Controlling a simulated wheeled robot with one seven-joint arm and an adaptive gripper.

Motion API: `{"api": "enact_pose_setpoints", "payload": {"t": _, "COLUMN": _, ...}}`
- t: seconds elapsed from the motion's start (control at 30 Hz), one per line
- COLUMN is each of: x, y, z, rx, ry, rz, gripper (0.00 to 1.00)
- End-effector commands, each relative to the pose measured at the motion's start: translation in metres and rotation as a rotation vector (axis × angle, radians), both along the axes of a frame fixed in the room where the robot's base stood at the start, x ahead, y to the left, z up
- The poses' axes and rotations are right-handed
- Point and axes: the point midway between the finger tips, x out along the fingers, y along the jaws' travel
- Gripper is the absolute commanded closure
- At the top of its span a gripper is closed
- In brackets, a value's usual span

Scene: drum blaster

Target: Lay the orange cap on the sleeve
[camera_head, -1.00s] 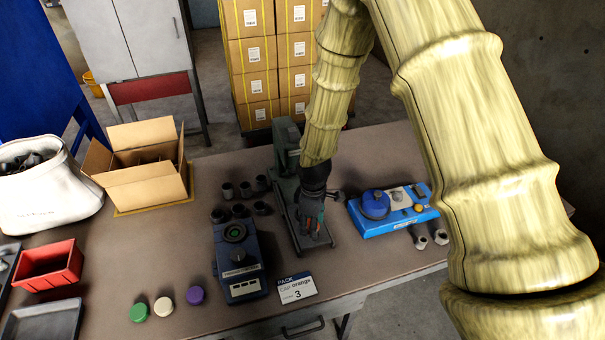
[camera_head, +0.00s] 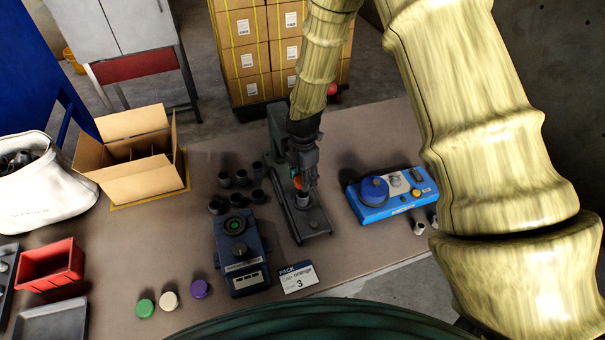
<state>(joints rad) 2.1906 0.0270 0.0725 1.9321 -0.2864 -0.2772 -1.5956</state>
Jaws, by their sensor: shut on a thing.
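The orange cap (camera_head: 297,182) shows as a small orange patch between the fingers of my gripper (camera_head: 299,178). My gripper is shut on it and hides most of it. The grey sleeve (camera_head: 303,200) stands upright on the plate of the dark green press (camera_head: 313,222). The cap is just above and slightly left of the sleeve in the picture. I cannot tell whether they touch.
Left of the press are a dark blue device (camera_head: 240,252) and several grey sleeves (camera_head: 240,178). A blue unit (camera_head: 391,196) stands right. Green (camera_head: 145,308), cream (camera_head: 169,300) and purple (camera_head: 200,289) caps lie in front, near an orange-cap card (camera_head: 298,277).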

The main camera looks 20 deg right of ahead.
Motion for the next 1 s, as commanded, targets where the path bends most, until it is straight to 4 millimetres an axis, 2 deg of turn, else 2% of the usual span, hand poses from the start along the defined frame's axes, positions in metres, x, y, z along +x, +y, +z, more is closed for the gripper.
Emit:
{"api": "enact_pose_setpoints", "payload": {"t": 0.7, "x": 0.0, "y": 0.0, "z": -0.048, "rx": 0.0, "ry": 0.001, "rz": -0.002, "gripper": 0.66}}
{"api": "enact_pose_setpoints", "payload": {"t": 1.0, "x": 0.0, "y": 0.0, "z": -0.053, "rx": 0.0, "ry": 0.0, "rz": -0.002, "gripper": 0.66}}
